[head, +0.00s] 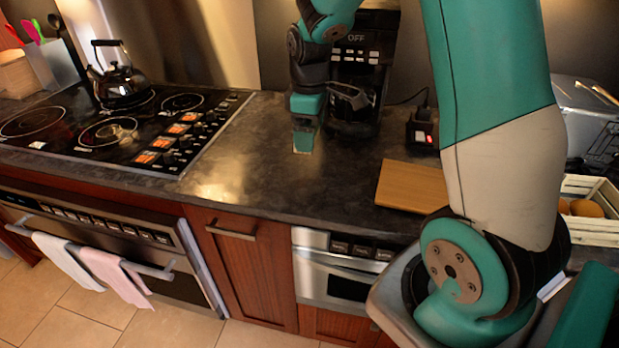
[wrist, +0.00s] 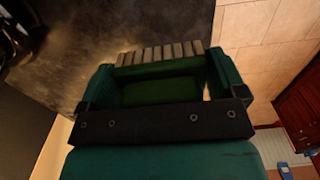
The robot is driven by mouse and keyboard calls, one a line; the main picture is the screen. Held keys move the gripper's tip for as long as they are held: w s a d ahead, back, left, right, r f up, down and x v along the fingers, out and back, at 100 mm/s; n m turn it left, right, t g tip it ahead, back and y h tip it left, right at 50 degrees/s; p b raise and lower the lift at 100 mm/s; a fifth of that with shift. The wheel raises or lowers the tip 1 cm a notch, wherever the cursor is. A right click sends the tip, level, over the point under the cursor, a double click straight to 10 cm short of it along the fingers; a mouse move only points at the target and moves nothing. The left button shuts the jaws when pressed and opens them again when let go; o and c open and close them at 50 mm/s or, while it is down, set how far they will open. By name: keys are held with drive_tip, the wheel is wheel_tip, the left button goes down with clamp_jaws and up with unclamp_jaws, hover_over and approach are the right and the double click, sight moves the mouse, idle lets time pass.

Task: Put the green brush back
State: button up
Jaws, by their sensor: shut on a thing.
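The green brush is held between the fingers of my gripper. In the wrist view its green body (wrist: 160,91) fills the space between the two fingers, and a row of pale bristles (wrist: 160,53) shows beyond them. My gripper also shows in the wrist view (wrist: 160,80), shut on the brush.
The coffee maker (head: 358,85) stands close to my gripper's right. A wooden board (head: 411,186) lies farther right, and a slatted crate (head: 594,226) stands at the right edge. The stove (head: 120,130) with a black kettle (head: 121,84) is left. The counter (head: 265,185) in front is clear.

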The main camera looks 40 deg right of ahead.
sight(310, 188)
wheel_tip(310, 188, down, 13)
drive_tip(key=shift+f+p, duration=0.1)
drive_tip(key=shift+p, duration=0.6)
drive_tip(key=o, duration=0.6)
drive_tip(key=shift+f, duration=0.1)
drive_tip(key=shift+o, duration=0.4)
drive_tip(key=shift+r, duration=0.3)
wheel_tip(310, 188, up, 11)
drive_tip(key=shift+r+b, duration=0.2)
drive_tip(key=shift+b, duration=0.9)
drive_tip(key=s+a+r+y, duration=0.1)
drive_tip(key=s+a+r, duration=0.3)
drive_tip(key=a, duration=0.3)
drive_tip(key=s+a+r+y, duration=0.1)
drive_tip(key=s+a+r, duration=0.35)
drive_tip(key=a, duration=0.35)
drive_tip(key=s+a+r+y, duration=0.1)
drive_tip(key=s+a, duration=0.2)
drive_tip(key=s, duration=0.3)
drive_tip(key=s+a+r+y, duration=0.1)
drive_tip(key=s+a, duration=0.3)
drive_tip(key=s, duration=0.3)
drive_tip(key=shift+s+a+m, duration=0.25)
drive_tip(key=shift+a+m, duration=0.05)
